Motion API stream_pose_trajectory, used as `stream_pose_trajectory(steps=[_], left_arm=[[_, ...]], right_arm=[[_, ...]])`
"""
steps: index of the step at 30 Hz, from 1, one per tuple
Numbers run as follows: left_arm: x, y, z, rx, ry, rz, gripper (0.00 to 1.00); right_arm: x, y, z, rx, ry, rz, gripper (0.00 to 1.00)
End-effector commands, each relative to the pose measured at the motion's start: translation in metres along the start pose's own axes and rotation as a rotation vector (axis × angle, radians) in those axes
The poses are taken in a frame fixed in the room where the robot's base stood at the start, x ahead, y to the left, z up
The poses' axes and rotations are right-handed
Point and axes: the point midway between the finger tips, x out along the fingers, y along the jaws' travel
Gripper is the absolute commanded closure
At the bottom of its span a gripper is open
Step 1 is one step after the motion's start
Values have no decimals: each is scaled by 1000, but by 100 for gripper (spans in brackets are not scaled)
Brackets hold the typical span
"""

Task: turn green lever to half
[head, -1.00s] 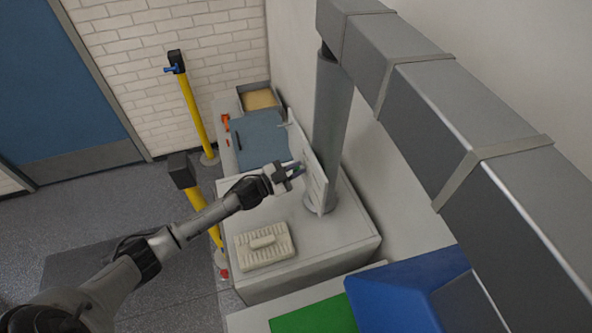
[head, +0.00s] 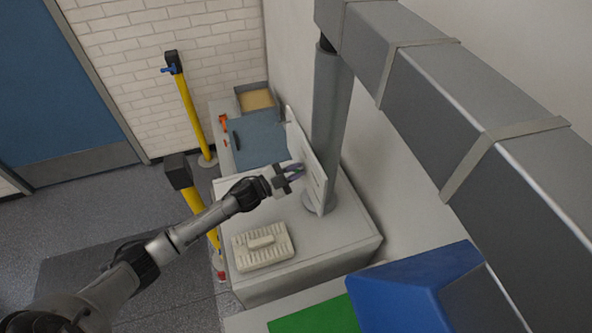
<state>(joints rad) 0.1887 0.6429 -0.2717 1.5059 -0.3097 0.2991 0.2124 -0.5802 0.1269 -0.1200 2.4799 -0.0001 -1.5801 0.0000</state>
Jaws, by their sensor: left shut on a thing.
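My left gripper (head: 294,171) reaches in from the left and is at the face of the upright white panel (head: 307,160), which stands edge-on beside a grey post. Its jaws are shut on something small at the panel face. The green lever cannot be made out; the fingers and the steep viewing angle hide what is between the jaws. My right gripper is not in view.
A cream slotted block (head: 262,247) lies on the grey-white cabinet top (head: 325,246). A blue mat (head: 258,140) and an open tray (head: 257,98) are behind. Yellow posts (head: 192,112) stand at left. A blue box (head: 400,290) and green mat (head: 315,316) are in front.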

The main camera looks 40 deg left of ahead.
Motion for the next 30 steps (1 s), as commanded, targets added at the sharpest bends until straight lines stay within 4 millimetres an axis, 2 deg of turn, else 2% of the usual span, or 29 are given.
stream_pose_trajectory(steps=[2,3,5,12,16,20,30], left_arm=[[0,0,-1,0,1,0,100],[0,0,-1,0,1,0,83],[0,0,0,-1,1,0,78],[0,0,0,-1,0,0,76],[-8,1,1,-2,-2,0,76],[-26,2,2,-2,-2,2,76],[-90,2,1,-1,-1,3,76]], right_arm=[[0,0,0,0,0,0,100],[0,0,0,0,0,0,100],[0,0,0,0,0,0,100],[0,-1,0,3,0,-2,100],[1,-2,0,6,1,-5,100],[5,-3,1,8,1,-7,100],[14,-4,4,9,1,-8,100]])
